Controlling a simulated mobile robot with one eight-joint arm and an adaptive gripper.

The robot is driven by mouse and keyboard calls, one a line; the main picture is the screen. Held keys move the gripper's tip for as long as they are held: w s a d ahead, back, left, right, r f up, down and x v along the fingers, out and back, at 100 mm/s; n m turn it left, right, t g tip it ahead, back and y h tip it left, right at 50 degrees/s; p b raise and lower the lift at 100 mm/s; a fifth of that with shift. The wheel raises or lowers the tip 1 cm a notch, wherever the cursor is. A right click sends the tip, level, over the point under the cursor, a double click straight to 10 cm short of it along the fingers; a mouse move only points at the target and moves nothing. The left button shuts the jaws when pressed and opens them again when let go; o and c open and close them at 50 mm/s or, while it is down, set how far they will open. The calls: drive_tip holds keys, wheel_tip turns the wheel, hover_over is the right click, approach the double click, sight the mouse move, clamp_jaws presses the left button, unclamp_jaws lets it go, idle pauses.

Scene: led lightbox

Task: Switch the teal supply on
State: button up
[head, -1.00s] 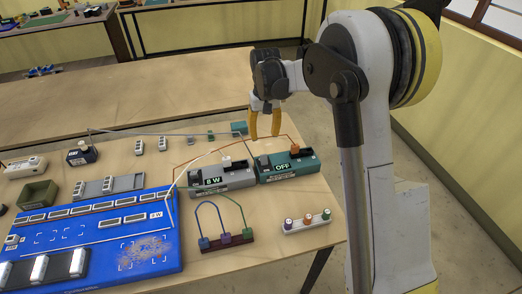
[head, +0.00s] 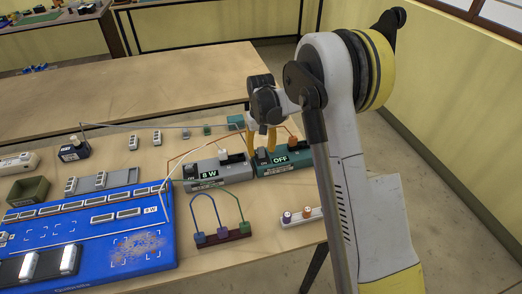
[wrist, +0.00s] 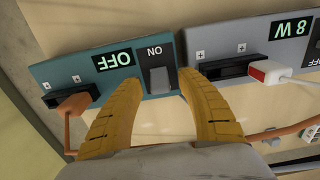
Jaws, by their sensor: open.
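The teal supply (head: 285,163) stands on the table with its display reading OFF, next to the grey supply. In the wrist view the teal supply (wrist: 83,75) shows its OFF display and a grey rocker switch (wrist: 158,80) beside the word ON. An orange plug (wrist: 75,103) sits in its socket. My gripper (head: 266,152) is just above the teal supply, fingers pointing down. In the wrist view my gripper (wrist: 160,85) has its two yellow fingers apart, one on each side of the switch, with nothing between them. I cannot tell whether they touch the housing.
The grey supply (head: 217,173) reads 8 W and has a white plug (wrist: 270,72) in it. A blue board (head: 90,235) lies at left. A wire-loop stand (head: 222,235) and a white strip with coloured knobs (head: 302,217) are in front. Cables run behind the supplies.

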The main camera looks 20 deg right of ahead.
clamp_jaws()
drive_tip(key=t, duration=0.1)
drive_tip(key=s+t+b, duration=0.1)
drive_tip(key=shift+t, duration=0.3)
drive_tip(key=t, duration=0.1)
drive_tip(key=t+b, duration=0.1)
drive_tip(key=shift+s+f+t+b, duration=0.1)
drive_tip(key=shift+s+t+b, duration=0.2)
drive_tip(key=t+b, duration=0.3)
drive_tip(key=shift+s, duration=0.4)
drive_tip(key=shift+t+b, duration=0.35)
drive_tip(key=shift+t, duration=0.05)
